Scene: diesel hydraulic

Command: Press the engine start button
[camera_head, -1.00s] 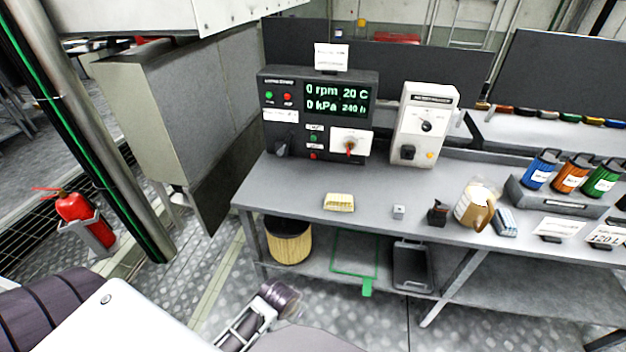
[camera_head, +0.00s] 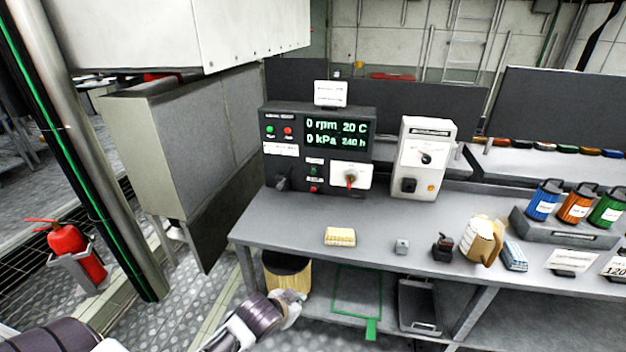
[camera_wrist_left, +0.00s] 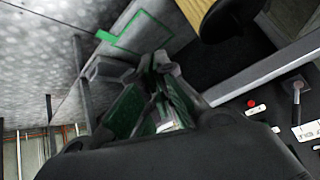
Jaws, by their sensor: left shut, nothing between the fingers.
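The dark control panel (camera_head: 318,150) stands at the back left of the bench. Its display reads 0 rpm, 20 C, 0 kPa, 240 h. A green button (camera_head: 270,130) and a red button (camera_head: 287,131) sit at its upper left; their labels are too small to read. A smaller green button (camera_head: 314,170) and a red button (camera_head: 314,189) sit lower. My left gripper (camera_head: 292,299) is shut and empty, in front of and below the bench edge, apart from the panel. In the left wrist view, its fingers (camera_wrist_left: 160,62) are together; a red button (camera_wrist_left: 251,103) shows at right. My right gripper is out of view.
On the bench (camera_head: 290,221) are a yellow sponge-like block (camera_head: 340,237), a small grey cube (camera_head: 402,246), a tan jug (camera_head: 481,240) and coloured bottles (camera_head: 575,205). A light grey control box (camera_head: 423,158) stands right of the panel. A round bin (camera_head: 287,273) is under the bench.

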